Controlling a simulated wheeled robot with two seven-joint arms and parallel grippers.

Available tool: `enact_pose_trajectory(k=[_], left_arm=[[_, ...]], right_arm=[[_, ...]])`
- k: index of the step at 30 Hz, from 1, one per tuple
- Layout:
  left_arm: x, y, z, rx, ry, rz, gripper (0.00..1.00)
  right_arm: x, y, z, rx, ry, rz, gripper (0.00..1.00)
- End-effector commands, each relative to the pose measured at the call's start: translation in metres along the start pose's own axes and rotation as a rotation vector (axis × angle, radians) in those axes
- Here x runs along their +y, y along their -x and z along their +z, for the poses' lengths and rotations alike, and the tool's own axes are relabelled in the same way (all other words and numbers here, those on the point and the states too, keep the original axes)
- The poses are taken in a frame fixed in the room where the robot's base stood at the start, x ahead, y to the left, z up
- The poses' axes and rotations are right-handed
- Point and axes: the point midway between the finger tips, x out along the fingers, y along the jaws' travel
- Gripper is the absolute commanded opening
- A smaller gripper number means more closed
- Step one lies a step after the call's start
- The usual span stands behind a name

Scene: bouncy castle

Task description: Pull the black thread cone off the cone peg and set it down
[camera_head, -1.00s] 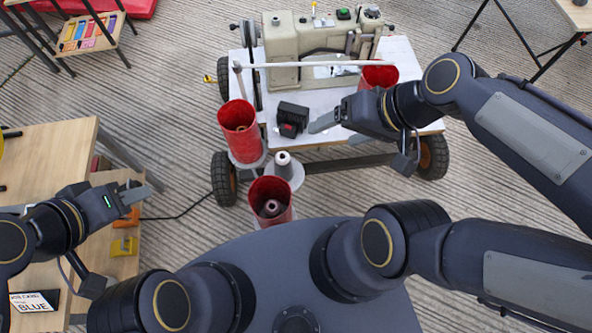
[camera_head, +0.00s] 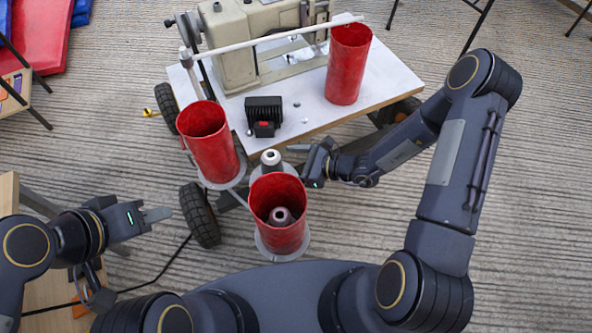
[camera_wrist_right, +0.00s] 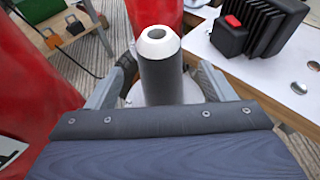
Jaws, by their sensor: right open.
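The black thread cone (camera_wrist_right: 164,80), dark grey with a pale top with a hole, stands upright on its stand. In the head view its pale top (camera_head: 270,158) shows behind the front red tube, which hides most of its body. My right gripper (camera_head: 299,160) is beside the cone at its right. In the right wrist view the open fingers lie on either side of the cone, with a gap visible at each side. The peg is hidden by the cone. My left gripper (camera_head: 152,215) hangs away at the left, apart from the cone; its jaw opening is unclear.
Red tubes stand close around the cone: one in front (camera_head: 279,215) with a cone inside, one at the left (camera_head: 210,145). Another (camera_head: 348,65) stands on the white sewing table (camera_head: 300,110). A black box (camera_head: 263,112) sits near the table's edge. A pale bar (camera_head: 270,40) crosses above.

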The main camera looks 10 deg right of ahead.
Motion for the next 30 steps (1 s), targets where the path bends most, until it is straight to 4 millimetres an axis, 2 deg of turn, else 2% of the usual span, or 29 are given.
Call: enact_pose_trajectory(k=[15,21,28,30], left_arm=[[-0.007,-0.015,0.007,0.001,0.000,0.000,0.36],[-0.008,-0.016,0.008,0.000,0.000,0.000,0.36],[-0.007,-0.016,0.008,0.000,0.000,0.000,0.36],[-0.007,-0.016,0.008,0.000,0.000,0.000,0.36]], right_arm=[[0.001,-0.067,-0.002,0.001,-0.005,0.001,0.76],[0.000,-0.077,-0.001,0.000,-0.005,-0.001,0.76],[0.000,-0.078,-0.001,0.001,-0.005,-0.001,0.76],[0.000,-0.078,-0.001,0.001,-0.005,-0.001,0.68]])
